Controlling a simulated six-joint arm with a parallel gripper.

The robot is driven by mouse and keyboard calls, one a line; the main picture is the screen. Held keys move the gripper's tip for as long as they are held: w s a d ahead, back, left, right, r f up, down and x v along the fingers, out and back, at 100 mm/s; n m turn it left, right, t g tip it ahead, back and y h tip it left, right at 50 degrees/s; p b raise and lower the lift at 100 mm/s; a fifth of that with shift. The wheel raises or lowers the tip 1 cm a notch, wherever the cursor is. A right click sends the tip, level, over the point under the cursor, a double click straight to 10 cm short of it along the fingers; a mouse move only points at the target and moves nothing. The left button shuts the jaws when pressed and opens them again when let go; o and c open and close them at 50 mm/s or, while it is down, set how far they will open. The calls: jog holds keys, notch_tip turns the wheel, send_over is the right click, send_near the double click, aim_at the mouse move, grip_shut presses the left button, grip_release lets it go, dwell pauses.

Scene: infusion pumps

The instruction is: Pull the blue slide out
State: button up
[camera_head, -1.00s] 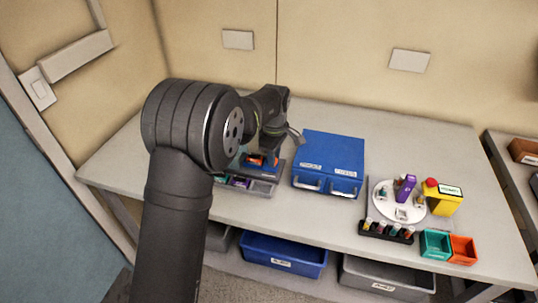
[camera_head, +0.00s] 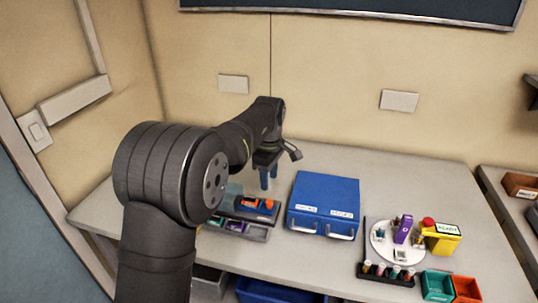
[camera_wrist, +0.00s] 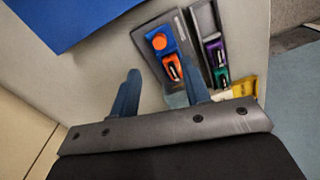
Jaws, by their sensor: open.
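My gripper (camera_head: 268,177) is open, its two blue fingers pointing down above the bench, just behind the dark grey pump device and left of the blue cabinet. In the wrist view my gripper (camera_wrist: 160,88) has nothing between its fingertips. The pump device (camera_head: 240,210) bears orange parts and a small blue part. In the wrist view the device (camera_wrist: 165,58) shows an orange round knob (camera_wrist: 159,41) and an orange clip (camera_wrist: 171,66), with a finger close to its lower end. I cannot clearly tell which blue part is the slide.
The blue cabinet (camera_head: 325,197) with two front handles stands right of the device. A grey tray (camera_head: 257,233) of small coloured items lies beside the device. A white turntable (camera_head: 384,255), a yellow box (camera_head: 441,240) and a vial rack (camera_head: 385,275) are further right. Bench behind is clear.

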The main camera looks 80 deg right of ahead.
notch_tip(320, 180, up, 8)
jog(key=r, duration=0.1)
send_over(268, 201)
jog(key=shift+s+f, duration=0.15)
jog(key=shift+f, duration=0.1)
jog(key=shift+f, duration=0.1)
notch_tip(268, 201, down, 17)
jog(key=shift+f, duration=0.2)
dwell(0.7)
